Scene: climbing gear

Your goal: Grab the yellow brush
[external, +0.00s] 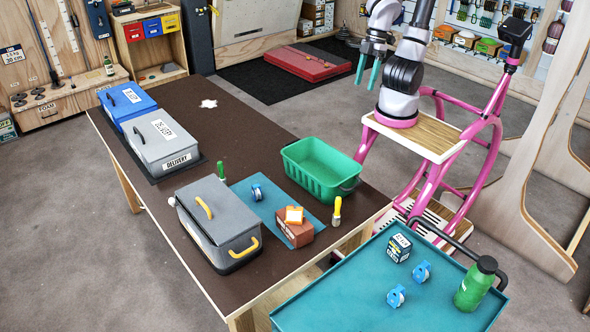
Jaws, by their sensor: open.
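The yellow brush (337,207) is a small, upright-looking thing with a yellow upper part. It is on the brown table (270,140), near its right edge, by the right side of a teal mat (268,191). Its lower end is too small to make out. My gripper (367,77) has teal fingers that point down. It is open and empty, high above and beyond the table's far right side, well away from the brush.
A green basket (318,166) stands behind the brush. A reddish-brown block (294,230) with an orange-and-white item (294,214) on top is to its left. A large grey box (218,224) stands farther left. A teal cart (345,305) with a green bottle (474,285) is in front.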

